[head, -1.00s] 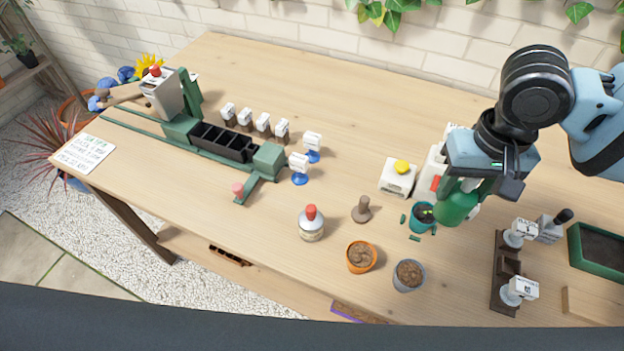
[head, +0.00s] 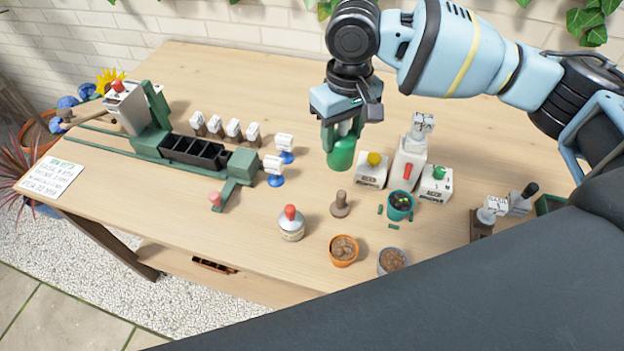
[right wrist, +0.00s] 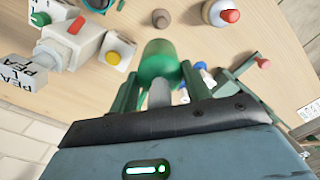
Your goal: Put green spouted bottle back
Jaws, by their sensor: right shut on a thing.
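The green spouted bottle (head: 342,154) is held by my right gripper (head: 341,132), with the fingers shut around its upper part. It hangs upright over the middle of the table, left of the white box with the yellow knob (head: 373,168). I cannot tell whether its base touches the table. My left gripper is not in view.
A white dispenser with a red part (head: 409,162) and a teal pot (head: 400,204) stand to the right. A wooden tamper (head: 340,205), a red-topped bottle (head: 291,224) and an orange pot (head: 343,250) are nearer the front. A green rail with black bins (head: 196,152) lies left. The back middle table is clear.

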